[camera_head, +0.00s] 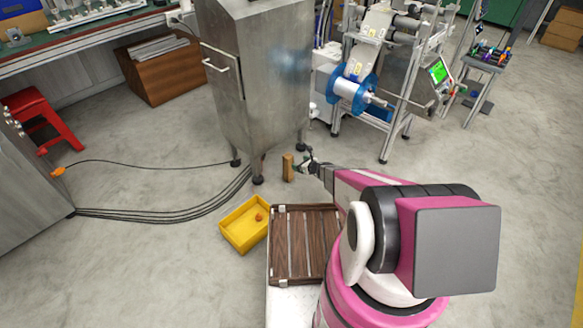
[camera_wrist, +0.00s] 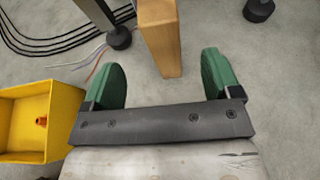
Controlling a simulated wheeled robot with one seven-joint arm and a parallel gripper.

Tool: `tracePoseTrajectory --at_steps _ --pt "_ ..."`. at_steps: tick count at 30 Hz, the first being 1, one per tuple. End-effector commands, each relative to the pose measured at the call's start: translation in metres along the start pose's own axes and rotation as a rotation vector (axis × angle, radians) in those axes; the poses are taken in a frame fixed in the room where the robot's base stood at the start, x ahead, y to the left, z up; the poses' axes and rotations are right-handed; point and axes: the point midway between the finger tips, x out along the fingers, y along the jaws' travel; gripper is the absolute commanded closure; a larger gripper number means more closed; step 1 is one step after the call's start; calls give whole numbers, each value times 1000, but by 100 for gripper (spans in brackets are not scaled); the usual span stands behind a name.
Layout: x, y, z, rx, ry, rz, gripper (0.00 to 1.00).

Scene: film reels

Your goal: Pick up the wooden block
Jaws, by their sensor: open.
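The wooden block (camera_head: 288,167) is a tall, narrow, light-brown piece beside the front foot of the metal cabinet.
A yellow bin (camera_head: 245,224) with a small orange item (camera_head: 259,217) inside stands left of a slatted wooden crate (camera_head: 305,243). The metal cabinet (camera_head: 262,80) rises behind the block. Black cables (camera_head: 165,212) run along the floor. Open floor lies to the right.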

Motion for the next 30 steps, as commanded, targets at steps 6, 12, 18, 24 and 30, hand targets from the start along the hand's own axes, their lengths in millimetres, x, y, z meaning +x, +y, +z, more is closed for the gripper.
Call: tracePoseTrajectory --at_steps 6,12,18,24,30 --pt "29 0 0 -4 -1 3 17" --pt "52 0 1 -5 -1 2 17" --pt "65 -1 2 -6 -1 3 17" --pt "94 -2 3 -7 0 3 17" --pt "105 -1 4 -6 0 2 17"
